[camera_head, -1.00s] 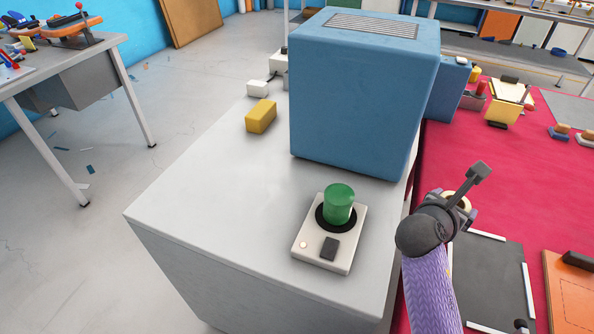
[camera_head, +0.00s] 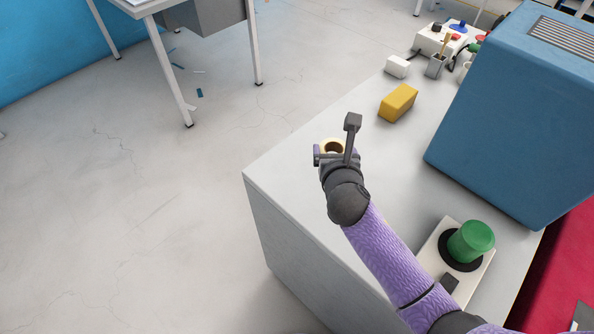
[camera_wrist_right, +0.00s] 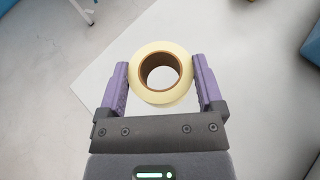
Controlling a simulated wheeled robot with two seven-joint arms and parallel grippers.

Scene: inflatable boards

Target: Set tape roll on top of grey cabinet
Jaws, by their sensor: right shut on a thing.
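The tape roll (camera_wrist_right: 182,92), pale yellow with a brown core, is held between the two purple fingers of my right gripper (camera_wrist_right: 161,85) in the right wrist view. In the head view the tape roll (camera_head: 334,145) shows partly behind my right gripper (camera_head: 336,152), which hides some of it. The gripper is over the left part of the grey cabinet's top (camera_head: 290,160), near its far left edge. I cannot tell whether the roll touches the top. My left gripper is not in view.
A yellow block (camera_head: 398,102) lies on the cabinet beyond the gripper. A blue box (camera_head: 500,110) stands at the right. A green button on a white base (camera_head: 471,240) is nearer, by my right arm. A grey table (camera_head: 205,12) stands across the floor.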

